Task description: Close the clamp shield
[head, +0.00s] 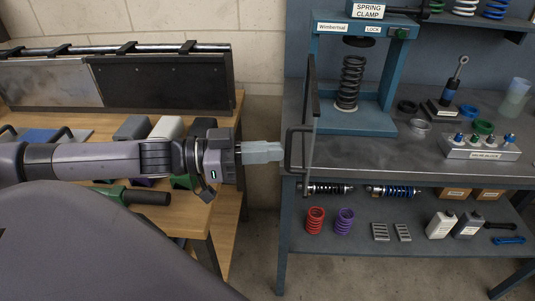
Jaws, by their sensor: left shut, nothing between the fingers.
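The blue spring clamp press (320,60) stands on the grey metal bench at the right. A dark coil spring (350,83) stands upright inside it. The clamp shield (310,118) is a thin panel seen nearly edge-on, standing out from the press's left side toward the front, so the press front is uncovered. My right gripper is not in view.
The bench (400,150) holds a shock absorber (454,82), colored rings and a labelled block (480,148). Its lower shelf holds red and purple springs (315,220). A wooden table (190,215) stands at the left, with a floor gap between.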

